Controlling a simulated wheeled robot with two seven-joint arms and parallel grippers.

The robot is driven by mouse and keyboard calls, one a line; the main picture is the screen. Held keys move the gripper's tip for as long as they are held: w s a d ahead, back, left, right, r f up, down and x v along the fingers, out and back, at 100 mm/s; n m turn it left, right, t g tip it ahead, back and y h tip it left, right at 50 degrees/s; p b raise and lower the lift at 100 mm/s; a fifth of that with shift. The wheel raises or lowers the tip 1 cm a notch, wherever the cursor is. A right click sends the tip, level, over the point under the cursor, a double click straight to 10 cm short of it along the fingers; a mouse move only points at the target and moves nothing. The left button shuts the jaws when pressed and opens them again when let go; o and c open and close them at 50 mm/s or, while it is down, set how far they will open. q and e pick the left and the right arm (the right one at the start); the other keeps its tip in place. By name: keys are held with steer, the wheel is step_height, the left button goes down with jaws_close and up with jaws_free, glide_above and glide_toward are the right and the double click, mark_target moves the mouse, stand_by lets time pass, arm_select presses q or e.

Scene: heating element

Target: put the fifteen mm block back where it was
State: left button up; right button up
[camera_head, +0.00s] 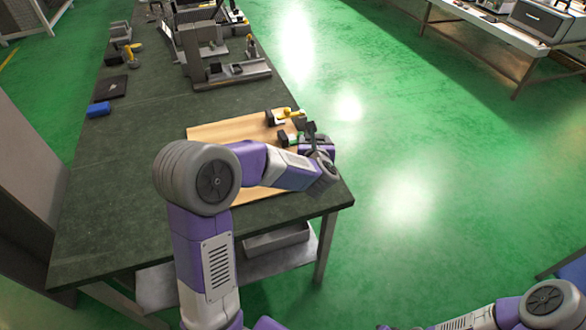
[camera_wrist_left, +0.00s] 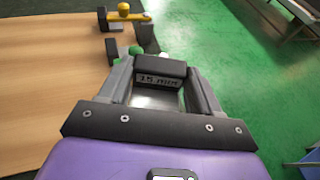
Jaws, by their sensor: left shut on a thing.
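In the left wrist view a dark block (camera_wrist_left: 160,76) marked "15 mm" sits between the two fingers of my left gripper (camera_wrist_left: 158,84), which is shut on it. In the head view my left gripper (camera_head: 318,150) is over the right edge of the wooden board (camera_head: 215,131); the block is too small to make out clearly there. A green-knobbed piece (camera_head: 288,138) is just beyond the block, and a piece with a yellow arm (camera_head: 285,115) is farther away.
The board lies on a dark green workbench (camera_head: 105,200). A blue object (camera_head: 98,109) lies near the left edge. Grey fixtures (camera_head: 228,72) stand at the far end. The middle of the bench is clear, and green floor shows to the right.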

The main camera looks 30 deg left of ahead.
arm_select(q)
steer(key=a+n+g+y, duration=0.3)
steer(key=a+n+y, duration=0.1)
steer(key=a, duration=0.2)
steer(key=f+b, duration=0.1)
steer(key=f, duration=0.1)
steer(key=s+f, duration=0.1)
steer(key=f, duration=0.2)
steer(key=shift+a+f+b, duration=0.2)
steer(key=shift+b, duration=0.15)
steer(key=shift+f+b, duration=0.6)
steer(key=shift+f, duration=1.45)
steer(key=shift+f+b, duration=0.25)
steer(key=shift+b, duration=0.05)
steer(key=o, duration=1.5)
steer(key=shift+c, duration=0.2)
steer(key=shift+r, duration=0.1)
